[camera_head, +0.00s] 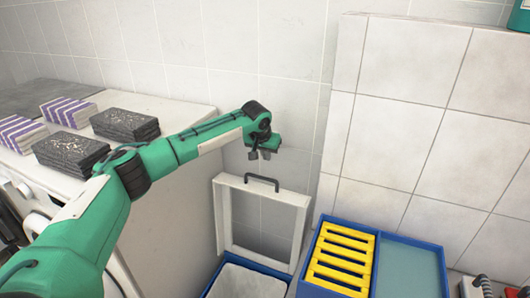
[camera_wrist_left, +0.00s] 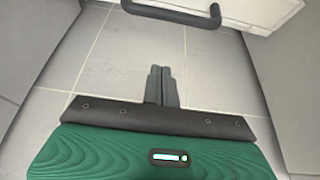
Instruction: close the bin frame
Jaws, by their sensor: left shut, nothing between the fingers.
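The bin frame (camera_head: 225,220) is a white open rectangle with a dark handle (camera_head: 261,181) on its top edge. It stands raised, near upright, against the tiled wall behind a blue-rimmed bin (camera_head: 284,270) with a pale inside. My left gripper (camera_head: 259,155) is above the frame's top edge, a little apart from the handle. In the left wrist view my left gripper (camera_wrist_left: 161,86) is shut and empty, and the handle (camera_wrist_left: 172,14) shows beyond the fingertips at the top. My right gripper is not in view.
A blue crate (camera_head: 319,229) with yellow slats stands right of the bin, beside a tiled wall block (camera_head: 420,130). A white counter (camera_head: 190,115) at left holds folded dark towels (camera_head: 125,124) and purple-striped towels (camera_head: 68,110).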

